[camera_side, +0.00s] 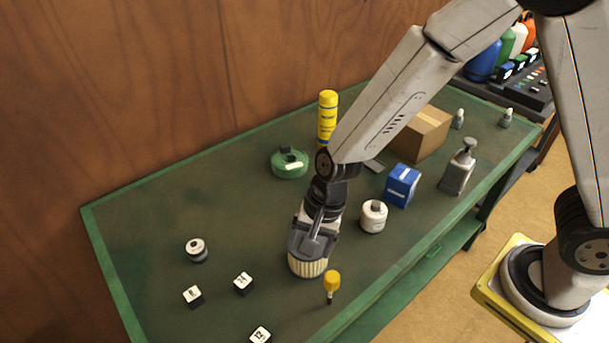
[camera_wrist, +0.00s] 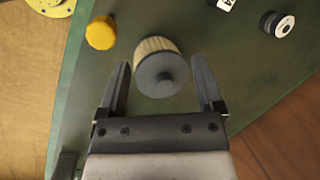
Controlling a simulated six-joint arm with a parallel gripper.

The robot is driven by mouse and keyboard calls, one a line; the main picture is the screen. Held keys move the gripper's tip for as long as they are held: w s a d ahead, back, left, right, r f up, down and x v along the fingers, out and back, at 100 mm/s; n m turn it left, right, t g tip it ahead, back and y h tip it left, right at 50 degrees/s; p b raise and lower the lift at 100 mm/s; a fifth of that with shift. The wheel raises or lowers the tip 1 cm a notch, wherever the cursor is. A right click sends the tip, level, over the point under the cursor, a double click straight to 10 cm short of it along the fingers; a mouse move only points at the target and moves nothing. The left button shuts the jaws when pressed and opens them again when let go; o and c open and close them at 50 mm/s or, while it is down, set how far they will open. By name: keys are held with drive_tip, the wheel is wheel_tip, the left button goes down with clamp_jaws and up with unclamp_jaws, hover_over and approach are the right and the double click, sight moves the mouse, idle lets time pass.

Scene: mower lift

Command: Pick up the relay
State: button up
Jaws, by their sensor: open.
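Several small black cubes with white, marked tops look like the relays, but I cannot tell which is meant. In the side view one cube (camera_side: 243,283) lies left of my gripper (camera_side: 313,238), another (camera_side: 193,296) lies further left, and a third (camera_side: 260,335) is at the bottom edge. Part of one cube shows at the top edge of the wrist view (camera_wrist: 226,4), beyond my fingers. My gripper (camera_wrist: 161,72) is open and points down. A cream pleated filter with a grey cap (camera_wrist: 160,75) is between or just below the fingertips; I cannot tell whether they touch it.
A black-and-white round part (camera_side: 197,249) sits at left. The left of the green table (camera_side: 130,240) is mostly clear.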

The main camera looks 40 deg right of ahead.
sight(261, 335)
drive_tip(key=shift+s+a+f+m+g+y, duration=0.25)
drive_tip(key=shift+s+a+f+m, duration=0.25)
drive_tip(key=shift+a+f+m, duration=1.25)
drive_tip(key=shift+s+a+f+m+g+y, duration=0.35)
drive_tip(key=shift+a+f, duration=0.75)
drive_tip(key=shift+a, duration=1.55)
drive_tip(key=shift+s+a+f+m+g, duration=0.1)
drive_tip(key=shift+s+a+f+m, duration=0.65)
drive_tip(key=shift+a+f, duration=1.1)
drive_tip(key=shift+w+a+r, duration=0.15)
drive_tip(key=shift+a+r, duration=0.2)
drive_tip(key=shift+x, duration=2.55)
drive_tip(key=shift+c, duration=0.2)
clamp_jaws()
drive_tip(key=shift+r, duration=0.1)
